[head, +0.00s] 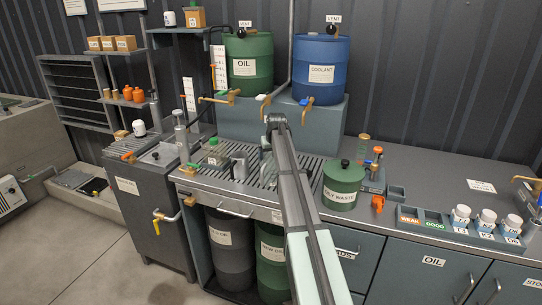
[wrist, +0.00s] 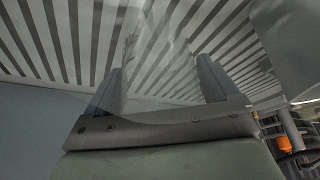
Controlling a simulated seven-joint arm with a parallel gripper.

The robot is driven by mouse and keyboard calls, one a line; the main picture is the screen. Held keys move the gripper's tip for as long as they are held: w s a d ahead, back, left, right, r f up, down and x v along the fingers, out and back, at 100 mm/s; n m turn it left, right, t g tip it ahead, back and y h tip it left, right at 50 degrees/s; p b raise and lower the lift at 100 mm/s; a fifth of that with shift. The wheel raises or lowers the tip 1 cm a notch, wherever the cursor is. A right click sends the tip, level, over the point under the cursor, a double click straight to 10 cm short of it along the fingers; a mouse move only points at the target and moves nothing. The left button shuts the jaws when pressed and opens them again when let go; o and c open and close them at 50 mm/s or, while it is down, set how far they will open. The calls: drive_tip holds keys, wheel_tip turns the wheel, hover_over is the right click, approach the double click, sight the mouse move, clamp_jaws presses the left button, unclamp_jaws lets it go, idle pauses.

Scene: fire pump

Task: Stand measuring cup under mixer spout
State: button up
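A clear, see-through vessel (wrist: 160,55), which looks like the measuring cup, fills the space between the two fingers of my gripper (wrist: 160,88) in the wrist view. The fingers appear to touch its sides, over the slatted grate. In the head view my arm hides most of the gripper and cup, above the grate (head: 223,181). The mixer seems to be the grey cabinet (head: 138,200) at left, with a knob on its lid and a yellow-handled valve (head: 163,216) low on its front. I cannot tell for certain which outlet is its spout.
Green oil (head: 248,64) and blue coolant (head: 320,68) drums with taps stand behind.

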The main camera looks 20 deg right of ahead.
drive_tip(key=shift+o, duration=0.9)
drive_tip(key=shift+r, duration=0.15)
drive_tip(key=v, duration=1.2)
drive_tip(key=shift+a, duration=0.15)
